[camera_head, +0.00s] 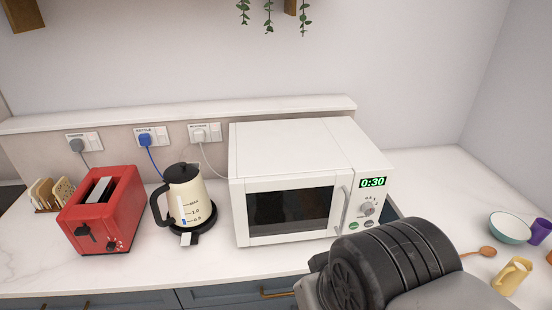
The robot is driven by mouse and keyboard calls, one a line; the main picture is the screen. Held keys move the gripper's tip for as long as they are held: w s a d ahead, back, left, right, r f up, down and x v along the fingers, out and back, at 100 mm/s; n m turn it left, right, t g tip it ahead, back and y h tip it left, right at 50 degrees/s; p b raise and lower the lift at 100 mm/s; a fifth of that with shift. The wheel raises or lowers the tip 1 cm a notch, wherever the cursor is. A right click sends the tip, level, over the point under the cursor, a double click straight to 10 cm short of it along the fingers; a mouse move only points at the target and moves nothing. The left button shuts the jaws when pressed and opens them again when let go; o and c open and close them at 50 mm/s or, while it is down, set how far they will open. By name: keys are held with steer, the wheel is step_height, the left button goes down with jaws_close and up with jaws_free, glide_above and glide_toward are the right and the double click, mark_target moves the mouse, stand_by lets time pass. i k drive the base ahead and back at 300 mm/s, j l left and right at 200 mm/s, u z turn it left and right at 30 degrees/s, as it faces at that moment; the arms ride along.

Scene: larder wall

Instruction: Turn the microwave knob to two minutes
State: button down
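The white microwave (293,150) stands on the counter at the middle right, with its door shut. Its display (372,183) reads 0:30 in green. The round knob (367,208) sits on the front panel under the display, right of the door handle (340,210). Small buttons show below the knob. My own arm fills the lower right in front of the counter, close below the panel. My gripper's fingers do not show in this view.
A red toaster (102,212) and a cream kettle (186,197) stand to the left. A bowl (510,227), a purple cup (540,231), a wooden spoon (480,252) and a yellow mug (511,276) are at the right. Counter behind them is clear.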

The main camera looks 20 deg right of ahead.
mark_target(367, 209)
steer(key=z, duration=1.1)
steer(key=i+j+u, duration=0.1)
steer(key=j, duration=0.55)
